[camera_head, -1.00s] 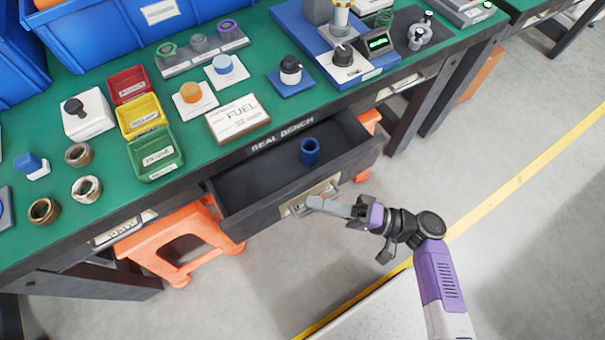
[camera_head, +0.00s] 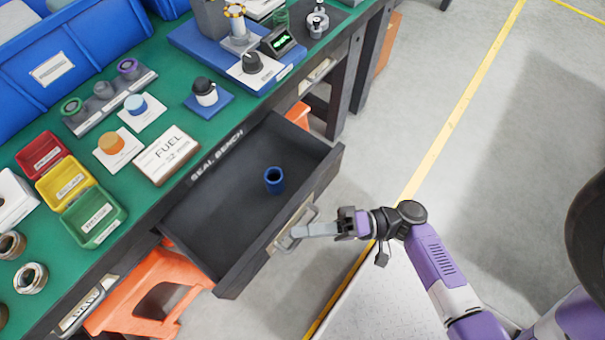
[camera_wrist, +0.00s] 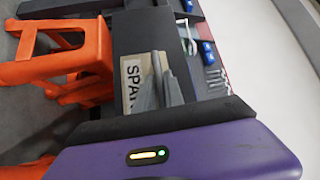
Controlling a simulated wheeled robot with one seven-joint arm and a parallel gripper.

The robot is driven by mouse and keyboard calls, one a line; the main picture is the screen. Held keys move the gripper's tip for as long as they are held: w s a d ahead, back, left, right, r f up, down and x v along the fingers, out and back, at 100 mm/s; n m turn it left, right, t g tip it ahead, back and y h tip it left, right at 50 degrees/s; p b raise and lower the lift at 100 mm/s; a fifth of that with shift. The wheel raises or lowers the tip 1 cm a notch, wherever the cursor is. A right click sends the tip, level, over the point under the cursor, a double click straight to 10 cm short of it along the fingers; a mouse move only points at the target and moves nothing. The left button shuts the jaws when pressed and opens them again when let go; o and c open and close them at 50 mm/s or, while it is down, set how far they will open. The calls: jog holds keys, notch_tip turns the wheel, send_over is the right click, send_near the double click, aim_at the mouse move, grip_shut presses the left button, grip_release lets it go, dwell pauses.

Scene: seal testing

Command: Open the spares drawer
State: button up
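The spares drawer (camera_head: 215,235) under the seal bench is pulled well out, its black interior showing. A blue ring-shaped cylinder (camera_head: 274,181) stands upright inside it. The drawer's grey bar handle (camera_head: 311,212) is on its front, over a pale label plate. My gripper (camera_head: 294,231) reaches the handle from the right, with its fingers close together at the bar. The fingers hide most of the grip on the bar.
An orange stool (camera_head: 150,290) stands under the bench, left of the drawer. Open grey floor lies right of the drawer, crossed by a yellow line (camera_head: 440,145).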

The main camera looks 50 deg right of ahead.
dwell(0.3)
jog(key=v, duration=0.7)
jog(key=shift+s+d+b, duration=0.25)
jog(key=shift+d+b, duration=0.05)
jog(key=shift+d, duration=0.05)
